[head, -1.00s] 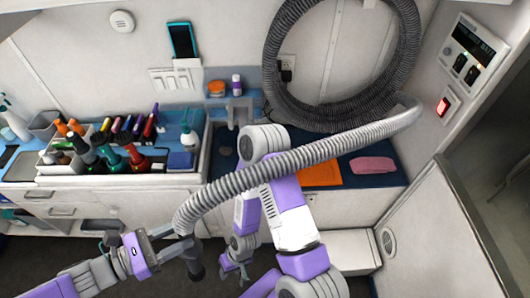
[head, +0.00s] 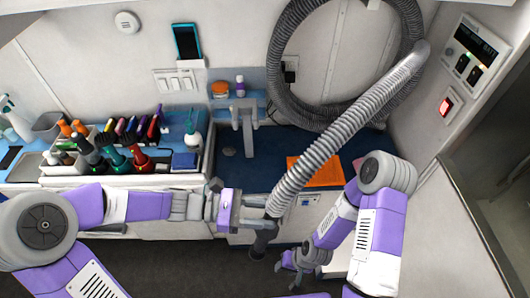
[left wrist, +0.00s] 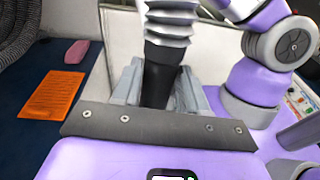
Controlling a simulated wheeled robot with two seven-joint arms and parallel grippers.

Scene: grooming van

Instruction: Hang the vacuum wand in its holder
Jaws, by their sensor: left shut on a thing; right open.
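The vacuum wand (head: 262,242) is a short dark tube at the lower end of the ribbed grey hose (head: 325,150). My left gripper (head: 256,212) is shut on it just below the hose, in front of the counter. In the left wrist view the dark wand (left wrist: 161,78) stands between both fingers of my left gripper (left wrist: 160,88), with the ribbed hose above it. A grey two-pronged bracket (head: 243,112) at the back of the counter looks like the holder; it is empty and apart from the wand. My right gripper (head: 288,264) is open and empty, low and right of the wand.
A coiled hose (head: 275,75) hangs on the back wall. The blue counter (head: 255,152) holds an orange cloth (head: 315,170). A tray of bottles (head: 60,182) stands left of the bracket. A control panel (head: 474,52) is on the right wall.

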